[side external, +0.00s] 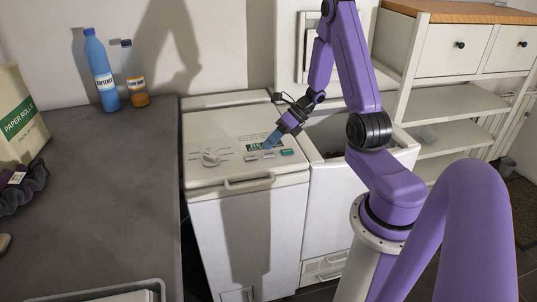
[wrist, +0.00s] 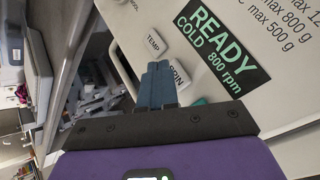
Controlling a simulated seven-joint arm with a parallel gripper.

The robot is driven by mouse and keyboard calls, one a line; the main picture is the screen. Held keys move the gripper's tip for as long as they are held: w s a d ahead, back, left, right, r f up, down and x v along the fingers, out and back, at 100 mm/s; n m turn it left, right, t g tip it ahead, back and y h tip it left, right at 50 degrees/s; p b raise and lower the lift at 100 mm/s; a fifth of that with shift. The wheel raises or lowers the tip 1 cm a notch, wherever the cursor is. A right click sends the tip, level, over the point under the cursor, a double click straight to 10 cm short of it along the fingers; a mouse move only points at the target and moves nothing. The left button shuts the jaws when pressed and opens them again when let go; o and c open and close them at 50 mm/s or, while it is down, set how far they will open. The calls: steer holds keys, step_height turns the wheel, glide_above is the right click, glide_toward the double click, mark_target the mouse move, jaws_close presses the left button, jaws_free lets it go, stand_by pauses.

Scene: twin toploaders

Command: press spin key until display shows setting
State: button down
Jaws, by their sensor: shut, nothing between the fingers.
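In the wrist view the display (wrist: 215,45) reads READY, COLD, 800 rpm. The SPIN key (wrist: 181,73) is a pale key below the display, partly hidden by my fingers. The TEMP key (wrist: 155,43) lies beside it. My gripper (wrist: 158,68) is shut and empty, its blue fingertips at the edge of the SPIN key; I cannot tell whether they touch it. In the side view my gripper (side external: 268,146) points down at the panel in front of the display.
A teal key (side external: 287,152) sits at the right end of the key row. The second toploader (side external: 345,215) stands open to the right.

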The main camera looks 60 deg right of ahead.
mark_target(271, 153)
steer(key=shift+f, duration=0.4)
steer(key=shift+f, duration=0.4)
stand_by(0.9)
steer(key=shift+r, duration=0.8)
steer(key=shift+r, duration=0.1)
steer(key=shift+r, duration=2.4)
